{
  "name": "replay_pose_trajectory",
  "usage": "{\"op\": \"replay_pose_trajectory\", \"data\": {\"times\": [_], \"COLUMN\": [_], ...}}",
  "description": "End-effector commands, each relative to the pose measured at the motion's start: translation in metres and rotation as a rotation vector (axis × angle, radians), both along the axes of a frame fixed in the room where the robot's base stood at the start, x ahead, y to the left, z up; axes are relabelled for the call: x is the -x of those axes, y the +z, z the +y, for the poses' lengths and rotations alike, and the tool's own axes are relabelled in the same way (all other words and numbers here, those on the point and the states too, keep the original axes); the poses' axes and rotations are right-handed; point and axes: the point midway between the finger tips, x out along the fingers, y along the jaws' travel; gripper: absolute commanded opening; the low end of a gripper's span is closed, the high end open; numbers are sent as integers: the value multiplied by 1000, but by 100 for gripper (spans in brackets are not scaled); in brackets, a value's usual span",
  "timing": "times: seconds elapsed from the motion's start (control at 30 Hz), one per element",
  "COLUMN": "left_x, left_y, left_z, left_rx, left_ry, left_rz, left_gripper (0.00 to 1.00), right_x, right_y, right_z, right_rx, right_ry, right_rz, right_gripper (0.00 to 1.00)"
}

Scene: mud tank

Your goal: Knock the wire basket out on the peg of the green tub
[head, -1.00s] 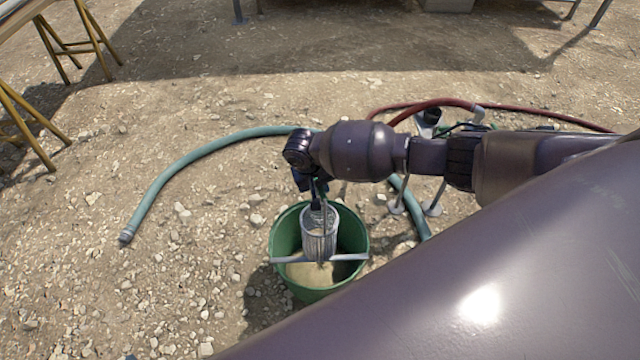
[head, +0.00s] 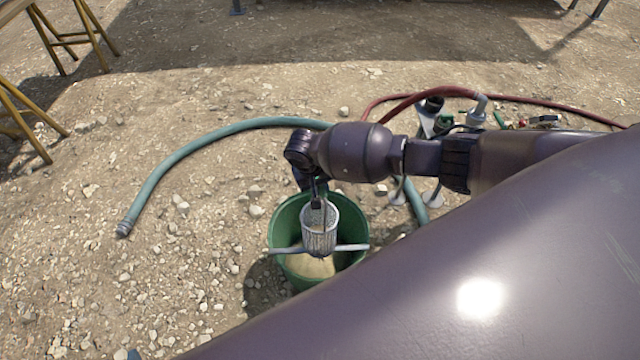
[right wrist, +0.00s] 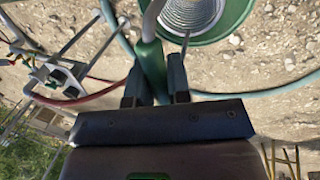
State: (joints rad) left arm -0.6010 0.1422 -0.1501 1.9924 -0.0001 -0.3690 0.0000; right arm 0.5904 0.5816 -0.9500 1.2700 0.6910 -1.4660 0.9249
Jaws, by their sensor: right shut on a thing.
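The green tub (head: 280,262) stands on the stony ground, with sandy-coloured contents showing in its bottom. In the right wrist view the tub's rim (right wrist: 236,18) shows beyond the fingers. My left gripper is not in view.
A teal hose (head: 185,152) curves over the ground left of and behind the tub. A red hose (head: 410,112) and metal fittings (head: 432,112) lie behind my right arm. Yellow trestle legs (head: 25,120) stand at far left. Open gravel lies left of the tub.

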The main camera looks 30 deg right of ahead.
Motion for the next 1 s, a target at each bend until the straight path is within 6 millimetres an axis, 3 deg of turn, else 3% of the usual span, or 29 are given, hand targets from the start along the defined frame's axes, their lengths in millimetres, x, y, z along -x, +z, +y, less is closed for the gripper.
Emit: {"op": "replay_pose_trajectory", "data": {"times": [1.0], "left_x": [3], "left_y": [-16], "left_z": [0], "left_rx": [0], "left_ry": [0], "left_rz": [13], "left_gripper": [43], "right_x": [0], "right_y": [-28], "right_z": [0], "right_rx": [-1], "right_ry": [1], "right_rz": [-1], "right_gripper": [0]}}
